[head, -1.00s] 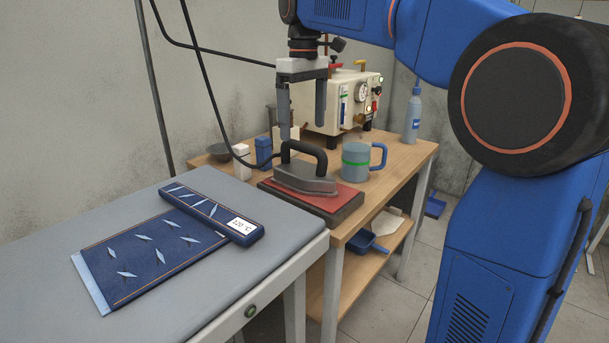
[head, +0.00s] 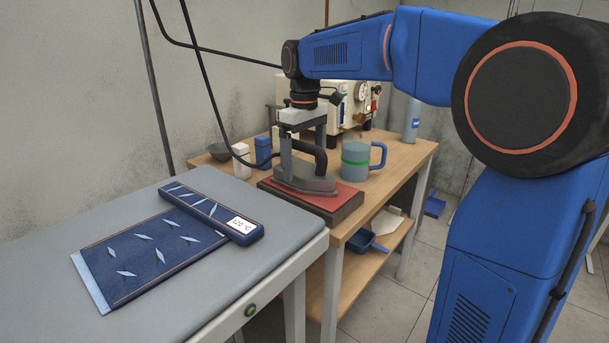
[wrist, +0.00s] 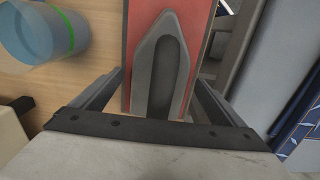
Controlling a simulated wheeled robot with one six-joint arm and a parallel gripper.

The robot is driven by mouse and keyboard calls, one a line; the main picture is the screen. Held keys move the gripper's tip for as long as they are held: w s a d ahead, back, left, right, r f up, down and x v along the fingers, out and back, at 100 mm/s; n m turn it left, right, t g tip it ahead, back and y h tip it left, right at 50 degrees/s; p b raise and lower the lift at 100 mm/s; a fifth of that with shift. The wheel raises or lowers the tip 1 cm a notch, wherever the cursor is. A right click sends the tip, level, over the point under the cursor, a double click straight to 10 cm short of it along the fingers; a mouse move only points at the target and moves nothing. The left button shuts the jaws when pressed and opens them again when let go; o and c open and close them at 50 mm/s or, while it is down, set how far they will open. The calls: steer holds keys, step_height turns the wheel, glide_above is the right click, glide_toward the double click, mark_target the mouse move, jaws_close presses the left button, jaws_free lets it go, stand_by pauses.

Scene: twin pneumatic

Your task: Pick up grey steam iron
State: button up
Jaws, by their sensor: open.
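The grey steam iron (head: 308,184) stands flat on a red-topped dark rest (head: 345,196) on the wooden table. Its black handle arches over the body, and a dark hose runs from it to the left. My gripper (head: 304,160) is lowered over the iron, fingers pointing down. In the wrist view the iron (wrist: 148,70) lies between the two spread fingers of my gripper (wrist: 160,98), one on each side. The jaws are open, and I see no grip on the handle. The fingertips' exact height beside the handle cannot be told.
A blue-grey mug (head: 356,160) with a green band stands close right of the iron. White (head: 241,160) and blue (head: 263,153) containers stand to its left. A cream machine (head: 345,105) is behind. The ironing board (head: 290,233) in front holds a blue patterned cloth (head: 150,256).

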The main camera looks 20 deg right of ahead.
steer(key=shift+f, duration=0.1)
steer(key=c, duration=2.1)
steer(key=shift+c, duration=0.2)
steer(key=shift+r, duration=0.2)
step_height(320, 180, up, 10)
steer(key=shift+f, duration=0.1)
steer(key=o, duration=1.4)
steer(key=c, duration=0.4)
